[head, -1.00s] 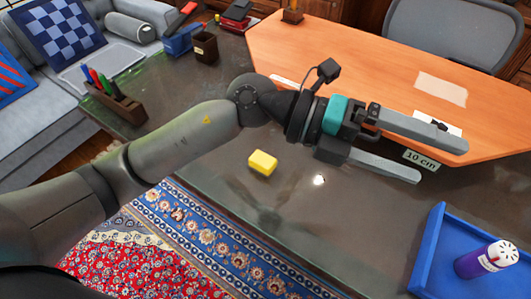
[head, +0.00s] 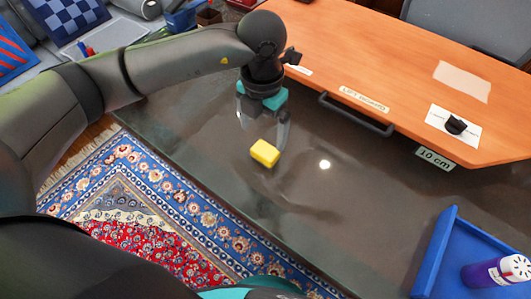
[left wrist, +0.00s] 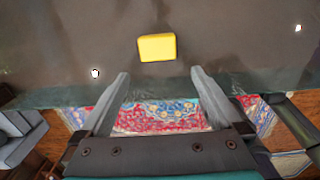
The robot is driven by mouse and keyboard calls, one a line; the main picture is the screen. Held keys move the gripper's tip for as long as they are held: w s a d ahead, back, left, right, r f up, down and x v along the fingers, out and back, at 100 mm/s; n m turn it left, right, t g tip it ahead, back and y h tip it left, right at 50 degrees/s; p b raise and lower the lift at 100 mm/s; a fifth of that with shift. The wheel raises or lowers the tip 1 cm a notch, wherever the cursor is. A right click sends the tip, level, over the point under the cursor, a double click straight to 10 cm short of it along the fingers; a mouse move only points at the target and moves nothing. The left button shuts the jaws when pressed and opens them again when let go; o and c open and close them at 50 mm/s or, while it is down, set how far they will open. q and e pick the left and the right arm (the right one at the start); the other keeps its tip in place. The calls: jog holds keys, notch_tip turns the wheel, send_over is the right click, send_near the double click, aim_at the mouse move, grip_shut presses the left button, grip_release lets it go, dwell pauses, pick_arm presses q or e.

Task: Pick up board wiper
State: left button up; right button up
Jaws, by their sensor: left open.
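A small yellow block (head: 265,153), which looks like the board wiper, lies on the dark glossy tabletop near its front edge. It also shows in the left wrist view (left wrist: 157,47), beyond the fingertips and roughly centred between them. My left gripper (head: 264,130) points down just behind the block in the head view. Its fingers are apart with nothing between them, also in the left wrist view (left wrist: 160,74). The gripper does not appear to touch the block. My right gripper's jaws are not in view.
A blue tray (head: 434,250) with a purple-and-white shaker (head: 495,272) stands at the right. An orange board (head: 370,65) with a dark handle (head: 355,114) covers the back. A "10 cm" label (head: 434,159) marks its edge. The tabletop around the block is clear.

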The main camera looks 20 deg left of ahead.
pick_arm(q)
send_over(261, 154)
jog(key=f, duration=0.4)
jog(key=shift+d+f+b, duration=0.1)
jog(key=shift+d+b, duration=0.2)
jog(key=shift+f, duration=0.3)
jog(key=f, duration=0.3)
jog(key=f+b, duration=0.1)
jog(key=shift+s+a+f, duration=0.1)
jog(key=shift+a+f, duration=0.15)
jog(key=shift+a, duration=0.05)
jog(key=shift+f, duration=0.2)
jog(key=c, duration=1.2)
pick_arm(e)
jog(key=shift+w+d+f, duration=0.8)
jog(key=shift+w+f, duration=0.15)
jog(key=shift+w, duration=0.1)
